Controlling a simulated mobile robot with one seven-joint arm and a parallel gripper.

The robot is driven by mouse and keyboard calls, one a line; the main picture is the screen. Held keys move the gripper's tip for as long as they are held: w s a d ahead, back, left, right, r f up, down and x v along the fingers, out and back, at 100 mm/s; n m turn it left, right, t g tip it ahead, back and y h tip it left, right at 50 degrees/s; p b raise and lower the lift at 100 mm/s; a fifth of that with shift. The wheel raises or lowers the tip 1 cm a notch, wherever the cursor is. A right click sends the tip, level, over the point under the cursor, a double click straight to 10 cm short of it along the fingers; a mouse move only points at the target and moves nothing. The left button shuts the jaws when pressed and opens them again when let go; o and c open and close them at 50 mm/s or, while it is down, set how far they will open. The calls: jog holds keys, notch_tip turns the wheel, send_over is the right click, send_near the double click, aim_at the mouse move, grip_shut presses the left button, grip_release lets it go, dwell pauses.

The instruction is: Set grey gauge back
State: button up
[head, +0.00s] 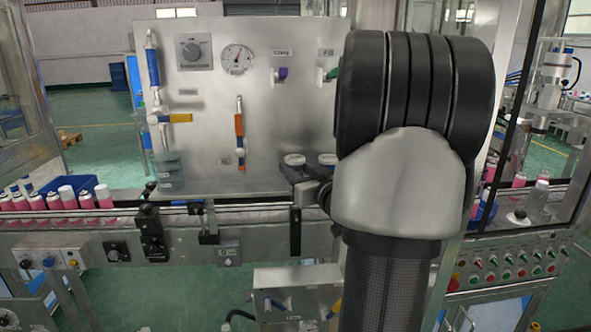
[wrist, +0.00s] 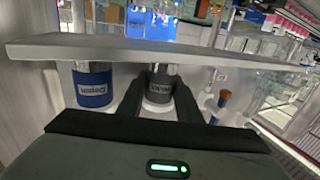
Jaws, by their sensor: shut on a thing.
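The grey gauge (wrist: 159,90) is a short dark-grey cylinder with a silver end and a label that appears upside down in the wrist view. My gripper (wrist: 157,80) is shut on it, one black finger on each side. The gauge's silver end meets the edge of a pale metal plate (wrist: 225,57); I cannot tell whether it is seated there or just apart. A blue gauge (wrist: 93,87) of similar shape is beside it on the left, at the same plate. In the head view my gripper (head: 310,186) is partly hidden by my arm, near the panel's lower right.
The upright steel panel (head: 210,115) carries a dial, a knob and coloured valve handles. A conveyor rail (head: 100,212) runs below it, with pink cans (head: 53,201) at the left. A button console (head: 505,262) stands at the right. My arm hides the panel's right part.

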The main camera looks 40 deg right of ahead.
jog(key=shift+f, duration=0.15)
jog(key=o, duration=1.2)
jog(key=shift+o, duration=0.2)
notch_tip(320, 180, up, 10)
jog(key=shift+r+p, duration=0.1)
jog(key=shift+p, duration=0.4)
